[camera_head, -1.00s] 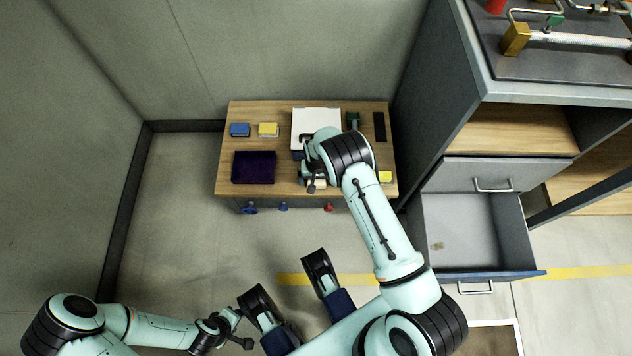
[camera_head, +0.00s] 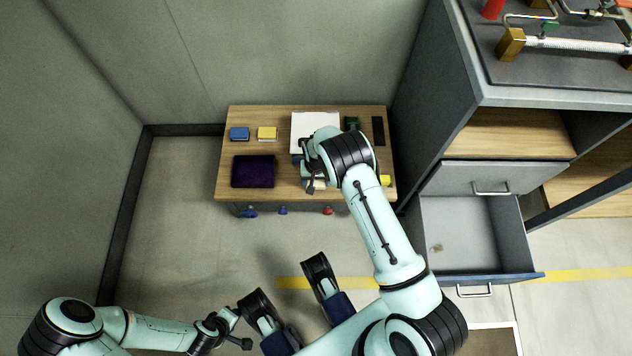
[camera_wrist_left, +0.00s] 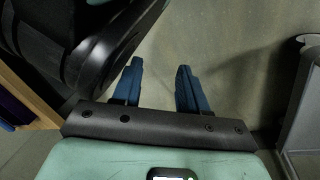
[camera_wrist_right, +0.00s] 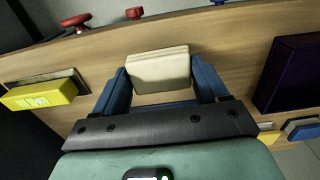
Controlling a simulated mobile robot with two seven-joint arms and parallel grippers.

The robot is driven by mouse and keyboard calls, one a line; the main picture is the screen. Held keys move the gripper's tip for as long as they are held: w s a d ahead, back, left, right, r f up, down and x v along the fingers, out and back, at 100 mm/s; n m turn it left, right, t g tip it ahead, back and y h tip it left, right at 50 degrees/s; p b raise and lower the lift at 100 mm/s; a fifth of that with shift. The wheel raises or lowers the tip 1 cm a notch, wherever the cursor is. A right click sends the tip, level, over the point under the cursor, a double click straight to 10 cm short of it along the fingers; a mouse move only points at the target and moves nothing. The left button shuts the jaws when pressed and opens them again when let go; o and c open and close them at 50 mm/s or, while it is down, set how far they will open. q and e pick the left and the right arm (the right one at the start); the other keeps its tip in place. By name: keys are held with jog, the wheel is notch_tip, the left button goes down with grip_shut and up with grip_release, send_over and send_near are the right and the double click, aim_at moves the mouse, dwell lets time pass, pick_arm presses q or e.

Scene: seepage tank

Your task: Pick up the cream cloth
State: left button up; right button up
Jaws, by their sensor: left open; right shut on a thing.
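The cream cloth (camera_wrist_right: 159,68) looks like a folded, block-shaped bundle in the right wrist view, at the wooden desk top. My right gripper (camera_wrist_right: 158,75) is shut on it, with one blue finger on each side. In the head view my right gripper (camera_head: 312,182) is low over the front middle of the desk, and my own arm hides most of the cloth. I cannot tell whether the cloth is clear of the desk top. My left gripper (camera_wrist_left: 160,85) is open and empty, over the floor away from the desk.
The desk (camera_head: 225,184) also holds a dark purple box (camera_head: 253,171), a blue block (camera_head: 239,134), a yellow block (camera_head: 267,134), a white sheet (camera_head: 318,118) and a black slab (camera_head: 378,130). A second yellow block (camera_wrist_right: 40,94) lies beside the cloth. An open drawer (camera_head: 465,230) is to the right.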

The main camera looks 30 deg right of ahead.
pick_arm(q)
jog(key=w+r+t+p, duration=0.2)
jog(key=w+r+p, duration=0.1)
jog(key=w+r, duration=0.2)
pick_arm(e)
notch_tip(320, 180, up, 10)
notch_tip(320, 180, up, 7)
jog(key=p, duration=0.1)
send_over(315, 181)
pick_arm(q)
jog(key=shift+g, duration=0.6)
jog(key=s+d+r, duration=0.1)
jog(key=s+d, duration=0.1)
jog(key=s, duration=0.1)
jog(key=shift+d+r, duration=0.25)
jog(key=shift+r, duration=0.15)
pick_arm(e)
jog(key=shift+d+r, duration=0.15)
jog(key=shift+r, duration=0.05)
